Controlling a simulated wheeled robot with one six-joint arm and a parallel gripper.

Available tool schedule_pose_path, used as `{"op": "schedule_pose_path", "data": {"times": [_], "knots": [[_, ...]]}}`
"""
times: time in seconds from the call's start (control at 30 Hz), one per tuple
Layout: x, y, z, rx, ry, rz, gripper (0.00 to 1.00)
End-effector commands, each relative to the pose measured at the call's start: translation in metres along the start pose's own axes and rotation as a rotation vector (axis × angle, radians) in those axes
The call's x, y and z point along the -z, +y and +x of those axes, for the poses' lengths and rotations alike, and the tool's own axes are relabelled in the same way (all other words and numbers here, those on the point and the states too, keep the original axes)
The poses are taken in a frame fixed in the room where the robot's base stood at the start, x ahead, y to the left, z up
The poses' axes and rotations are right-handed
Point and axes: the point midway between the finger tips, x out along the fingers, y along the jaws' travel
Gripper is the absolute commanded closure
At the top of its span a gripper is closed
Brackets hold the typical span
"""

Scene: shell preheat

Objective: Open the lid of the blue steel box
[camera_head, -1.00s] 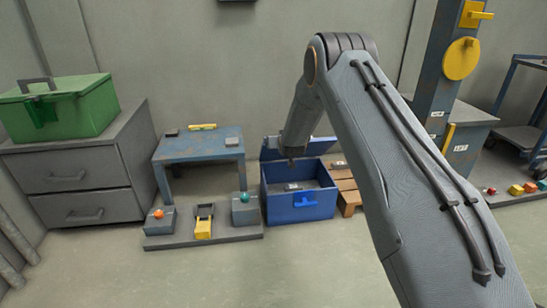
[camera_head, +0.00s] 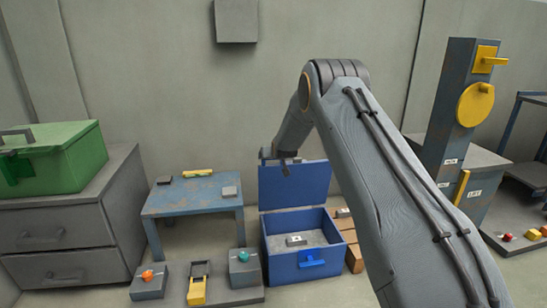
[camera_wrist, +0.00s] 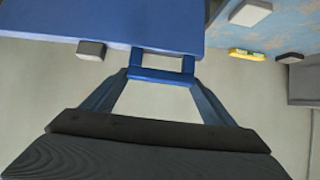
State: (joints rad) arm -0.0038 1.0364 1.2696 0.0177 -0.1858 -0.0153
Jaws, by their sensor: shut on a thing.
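The blue steel box (camera_head: 297,268) stands on the floor, with a blue latch (camera_head: 312,259) on its front. Its lid (camera_head: 293,187) is raised and stands about upright at the back, so the inside shows. A small grey block with a pale label (camera_head: 297,240) lies inside. My gripper (camera_head: 285,168) is at the lid's upper left edge. In the wrist view, the lid (camera_wrist: 110,22) fills the top, and my gripper's two fingers (camera_wrist: 162,85) are closed on the lid's blue handle (camera_wrist: 162,76). The fingertips are partly hidden in the head view.
A blue worn table (camera_head: 192,195) and a low platform with switches (camera_head: 210,293) stand left of the box. Grey drawers (camera_head: 60,230) carry a green box (camera_head: 55,160). A wooden stand (camera_head: 352,245) is right of the box, close to my arm. A post with yellow fittings (camera_head: 462,110) stands further right.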

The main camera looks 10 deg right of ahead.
Motion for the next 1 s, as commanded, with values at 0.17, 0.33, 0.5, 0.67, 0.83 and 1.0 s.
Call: {"op": "schedule_pose_path", "data": {"times": [0.17, 0.33, 0.5, 0.67, 0.83, 1.0], "knots": [[0.006, -0.001, -0.001, 0.0, 0.004, 0.0, 0.61], [0.006, -0.002, -0.001, 0.001, 0.004, -0.001, 0.61], [0.005, -0.003, -0.001, 0.002, 0.003, -0.001, 0.02], [0.003, -0.003, -0.001, 0.002, -0.001, -0.001, 0.02], [0.002, -0.002, -0.004, 0.001, -0.002, -0.001, 0.02], [0.004, -0.001, -0.025, 0.001, -0.002, 0.0, 0.02]]}}
